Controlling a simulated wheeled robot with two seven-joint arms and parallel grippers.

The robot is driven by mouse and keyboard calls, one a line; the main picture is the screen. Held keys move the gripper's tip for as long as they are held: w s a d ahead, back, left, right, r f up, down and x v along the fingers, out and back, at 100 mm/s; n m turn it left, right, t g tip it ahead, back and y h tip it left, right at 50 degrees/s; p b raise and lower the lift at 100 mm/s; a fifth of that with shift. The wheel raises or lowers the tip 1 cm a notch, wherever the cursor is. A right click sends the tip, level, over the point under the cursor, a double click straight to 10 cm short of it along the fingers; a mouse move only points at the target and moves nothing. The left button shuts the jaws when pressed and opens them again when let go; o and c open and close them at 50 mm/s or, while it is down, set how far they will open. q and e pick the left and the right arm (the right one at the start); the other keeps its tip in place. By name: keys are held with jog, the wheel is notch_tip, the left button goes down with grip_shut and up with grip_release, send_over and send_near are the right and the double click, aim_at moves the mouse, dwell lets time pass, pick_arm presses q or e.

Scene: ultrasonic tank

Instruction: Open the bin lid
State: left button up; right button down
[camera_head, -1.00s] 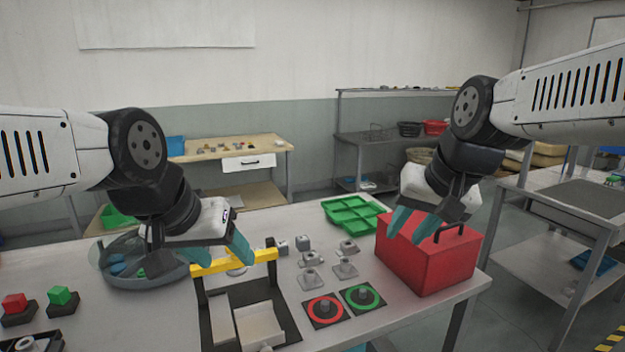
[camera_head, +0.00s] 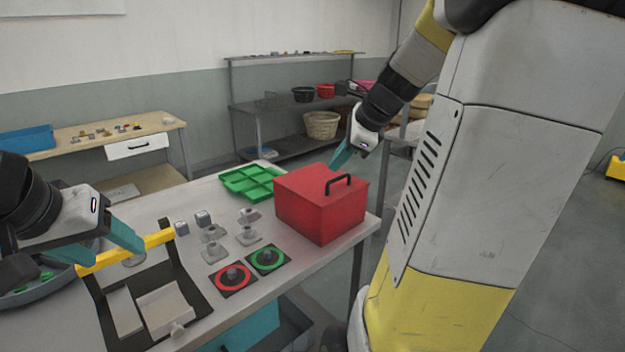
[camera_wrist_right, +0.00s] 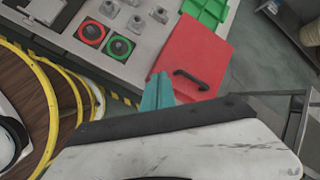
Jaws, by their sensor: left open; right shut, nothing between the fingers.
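The red bin (camera_head: 312,212) stands on the right end of the table in the head view. Its red lid (camera_head: 305,182) lies flat and shut on top, with a black handle (camera_head: 338,183) near the right side. The lid also shows in the right wrist view (camera_wrist_right: 193,48). My right gripper (camera_head: 341,158) is shut and empty, just behind the bin's far right edge; I cannot tell whether it touches the bin. Its teal fingertips show beside the lid in the wrist view (camera_wrist_right: 158,92). My left gripper (camera_head: 112,254) is open near the yellow bar at the table's left.
A green divided tray (camera_head: 250,182) sits left of the bin. Red (camera_head: 233,279) and green (camera_head: 268,260) ringed pads and several grey metal parts lie in front. A yellow bar (camera_head: 125,252) stands over a black fixture (camera_head: 185,270). Shelves stand behind.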

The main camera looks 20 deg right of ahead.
jog(key=w+d+f+m, duration=0.3)
jog(key=d+m, duration=0.6)
jog(key=d, duration=0.1)
send_near(340, 188)
jog(key=shift+t, duration=0.3)
jog(key=x, duration=0.5)
jog(key=shift+s+f, duration=0.1)
jog(key=shift+f, duration=0.15)
jog(key=shift+r+h, duration=0.2)
jog(key=shift+h, duration=0.1)
